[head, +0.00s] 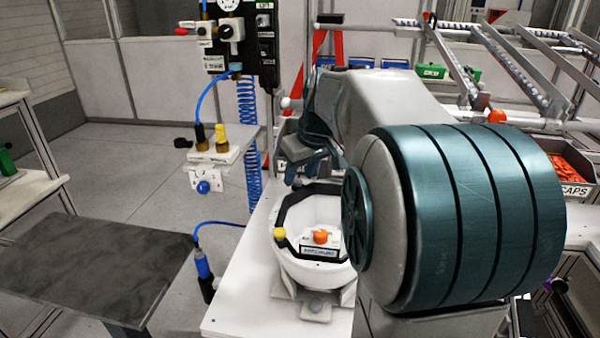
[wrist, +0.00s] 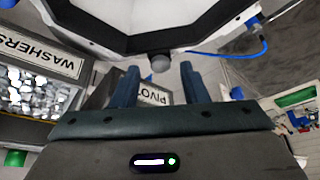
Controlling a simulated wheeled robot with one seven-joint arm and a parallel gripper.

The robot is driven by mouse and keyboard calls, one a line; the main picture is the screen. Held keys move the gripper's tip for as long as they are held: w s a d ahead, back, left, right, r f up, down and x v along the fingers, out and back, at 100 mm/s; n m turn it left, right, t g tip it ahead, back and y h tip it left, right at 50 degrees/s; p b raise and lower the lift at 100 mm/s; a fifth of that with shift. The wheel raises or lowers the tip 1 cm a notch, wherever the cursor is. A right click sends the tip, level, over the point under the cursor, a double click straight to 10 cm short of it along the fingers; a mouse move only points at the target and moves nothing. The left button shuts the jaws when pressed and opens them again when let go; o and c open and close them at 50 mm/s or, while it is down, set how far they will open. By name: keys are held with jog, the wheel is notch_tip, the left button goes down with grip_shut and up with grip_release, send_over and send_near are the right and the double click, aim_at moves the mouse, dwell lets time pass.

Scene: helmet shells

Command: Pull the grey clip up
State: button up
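A white helmet shell (head: 300,268) with a black rim sits on a stand on the white table. In the wrist view, the shell (wrist: 85,30) fills the top, and a small grey rounded piece, probably the grey clip (wrist: 160,62), sits at its near edge. My gripper (wrist: 160,75) is open, with one blue finger on each side of that piece in the picture. I cannot tell whether the fingers are level with it, and no contact shows. In the head view, my gripper (head: 300,168) is above the far rim of the shell, and my arm hides the shell's right side.
An orange knob (head: 320,237) and a yellow knob (head: 279,233) are on the shell. A blue hose tool (head: 203,266) hangs left of the table. A washers bin (wrist: 40,80) and a pivot bin (wrist: 152,96) lie beyond. An orange-filled caps bin (head: 571,170) is at right.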

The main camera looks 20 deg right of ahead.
jog(key=shift+f, duration=0.25)
grip_shut()
jog(key=shift+w+r, duration=0.1)
jog(key=shift+r, duration=0.5)
grip_release()
